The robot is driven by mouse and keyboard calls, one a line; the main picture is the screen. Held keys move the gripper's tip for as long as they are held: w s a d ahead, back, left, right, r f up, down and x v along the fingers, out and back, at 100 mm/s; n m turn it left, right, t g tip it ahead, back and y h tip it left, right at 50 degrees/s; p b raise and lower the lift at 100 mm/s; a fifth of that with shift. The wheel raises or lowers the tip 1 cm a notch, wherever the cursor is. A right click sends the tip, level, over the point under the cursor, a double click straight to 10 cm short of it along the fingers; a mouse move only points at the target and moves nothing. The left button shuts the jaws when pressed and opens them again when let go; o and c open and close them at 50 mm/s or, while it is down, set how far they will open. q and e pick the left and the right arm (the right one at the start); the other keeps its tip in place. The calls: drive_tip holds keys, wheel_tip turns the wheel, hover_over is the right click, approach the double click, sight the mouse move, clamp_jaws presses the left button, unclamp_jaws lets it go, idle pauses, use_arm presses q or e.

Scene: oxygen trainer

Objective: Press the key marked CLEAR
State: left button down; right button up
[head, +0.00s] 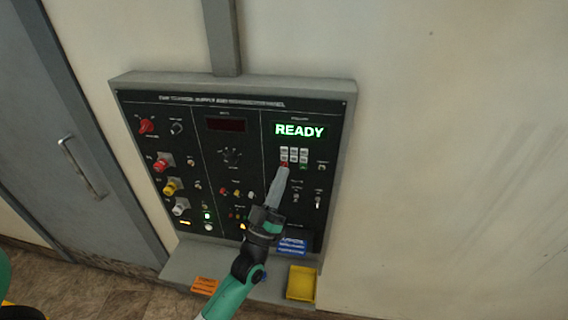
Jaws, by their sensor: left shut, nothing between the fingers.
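A small keypad (294,154) with several white keys, a red key (284,163) and a green key (304,167) sits on the right section of a black control panel, under a lit green READY display (299,131). The lettering on the keys is too small to read, so I cannot tell which one is CLEAR. My left gripper (282,170) is shut and empty, its tip at the keypad's lower left, by the red key. I cannot tell whether it touches the key. The fingers hide the panel just below. My right gripper is not in view.
The panel (233,183) carries several knobs, coloured valves and lit buttons left of the keypad. A ledge below holds a yellow tray (301,283) and an orange label (204,286). A grey door (70,130) stands at left. The wall to the right is bare.

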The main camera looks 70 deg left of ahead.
use_arm(q)
drive_tip(key=shift+s+d, duration=0.1)
drive_tip(key=s+d+p, duration=0.1)
drive_tip(key=s+d, duration=0.1)
drive_tip(key=d+p, duration=0.1)
drive_tip(key=d, duration=0.1)
drive_tip(key=shift+s+d+p, duration=0.1)
drive_tip(key=shift+s+p, duration=0.2)
drive_tip(key=shift+s, duration=0.1)
idle(0.9)
